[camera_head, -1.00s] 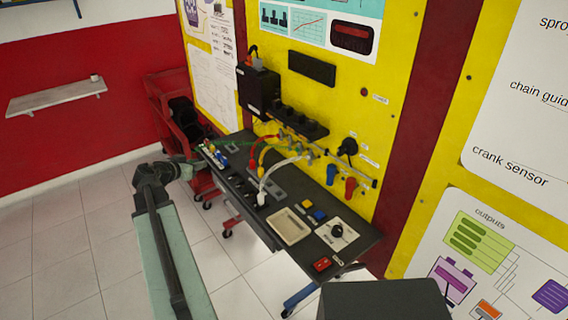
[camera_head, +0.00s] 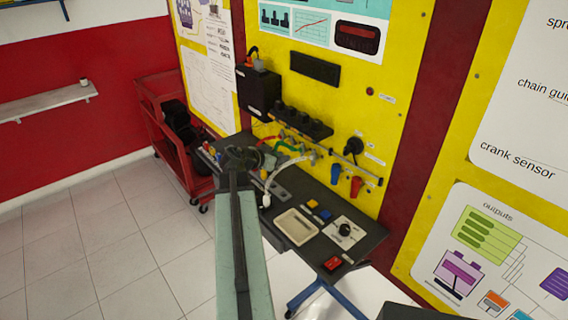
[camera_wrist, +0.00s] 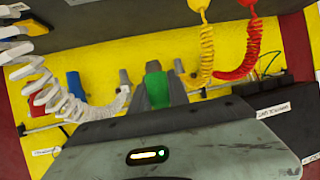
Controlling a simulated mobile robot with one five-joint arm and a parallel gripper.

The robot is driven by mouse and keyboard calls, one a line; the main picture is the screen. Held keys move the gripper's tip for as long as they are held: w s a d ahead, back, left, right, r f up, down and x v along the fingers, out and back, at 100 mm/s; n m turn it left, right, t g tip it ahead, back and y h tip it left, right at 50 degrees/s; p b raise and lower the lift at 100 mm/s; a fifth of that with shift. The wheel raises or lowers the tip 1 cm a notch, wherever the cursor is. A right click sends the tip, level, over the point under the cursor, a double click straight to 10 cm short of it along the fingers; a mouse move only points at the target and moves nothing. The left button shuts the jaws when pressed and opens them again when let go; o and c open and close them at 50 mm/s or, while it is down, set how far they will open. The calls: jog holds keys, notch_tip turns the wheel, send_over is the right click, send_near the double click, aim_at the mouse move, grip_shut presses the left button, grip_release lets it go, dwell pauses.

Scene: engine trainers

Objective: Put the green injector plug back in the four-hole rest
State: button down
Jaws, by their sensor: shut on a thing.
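My gripper (camera_head: 245,156) is over the dark bench, toward its left part. In the wrist view, its grey fingers (camera_wrist: 157,76) are shut on the green injector plug (camera_wrist: 156,88), which sits upright between them in the picture. In the head view, a bit of green shows beside the gripper. A grey block (camera_head: 283,191) on the bench, probably the four-hole rest, is partly hidden behind my arm; I cannot make out its holes. A white plug (camera_head: 266,200) stands at its near side. Yellow (camera_wrist: 200,8) and red (camera_wrist: 247,3) plugs on coiled leads show at the wrist view's top edge.
Coiled white (camera_wrist: 60,100), yellow (camera_wrist: 206,50) and red leads hang close around the gripper. The yellow panel (camera_head: 300,95) stands behind the bench, with a black box (camera_head: 257,92). A beige tray (camera_head: 297,227) and a knob plate (camera_head: 343,232) lie to the right.

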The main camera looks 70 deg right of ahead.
jog(key=shift+w+a, duration=0.15)
jog(key=f+b, duration=0.3)
jog(key=shift+w+a, duration=0.2)
jog(key=shift+a, duration=0.1)
notch_tip(320, 180, down, 5)
jog(key=b, duration=0.5)
jog(key=shift+f+b, duration=0.9)
jog(key=shift+b, duration=0.05)
dwell(0.6)
